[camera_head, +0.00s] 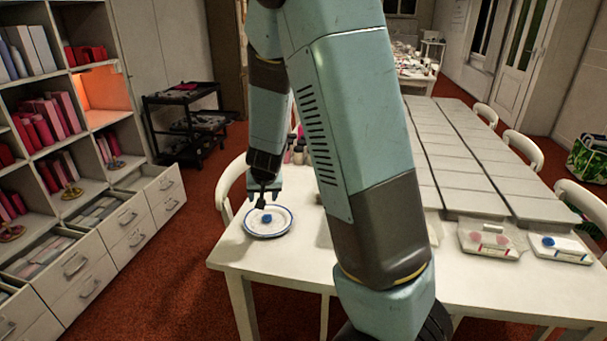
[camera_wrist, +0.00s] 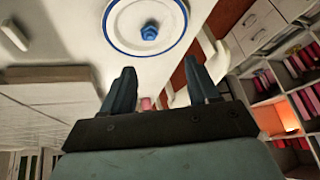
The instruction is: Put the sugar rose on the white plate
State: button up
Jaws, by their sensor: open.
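A white plate (camera_head: 254,224) with a blue rim lies near the left end of the white table. A small blue piece that looks like the sugar rose (camera_head: 266,218) rests on the plate, near its middle. In the wrist view the plate (camera_wrist: 119,28) and the blue rose (camera_wrist: 150,30) show at the top, beyond my fingers. My gripper (camera_wrist: 161,88) is open and empty, its two dark fingers apart. In the head view my gripper (camera_head: 262,196) is beside the rose, above the plate's far edge, and apart from the rose as far as I can tell.
The white table (camera_head: 300,265) has grey panels (camera_head: 460,170) over its far part. Small trays (camera_head: 487,243) with pink and blue pieces lie at the right. White chairs (camera_head: 232,185) stand around it. A shelf (camera_head: 100,180) with drawers is at the left, a black cart (camera_head: 188,125) behind.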

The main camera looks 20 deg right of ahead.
jog(key=s+a+r+y, duration=0.1)
jog(key=s+r, duration=0.2)
jog(key=r, duration=0.2)
jog(key=s+r+y, duration=0.1)
jog(key=s+r, duration=0.2)
jog(key=r, duration=0.2)
jog(key=s+d+r+n, duration=0.1)
jog(key=s+r, duration=0.3)
jog(key=s, duration=0.4)
jog(key=s+d+r+h, duration=0.1)
jog(key=s+d+r, duration=0.1)
jog(key=s+r, duration=0.3)
jog(key=s+d+r+n, duration=0.1)
jog(key=s+r, duration=0.4)
jog(key=s, duration=0.6)
jog(key=shift+d+r+n+h, duration=0.25)
jog(key=shift+d+n+h, duration=0.05)
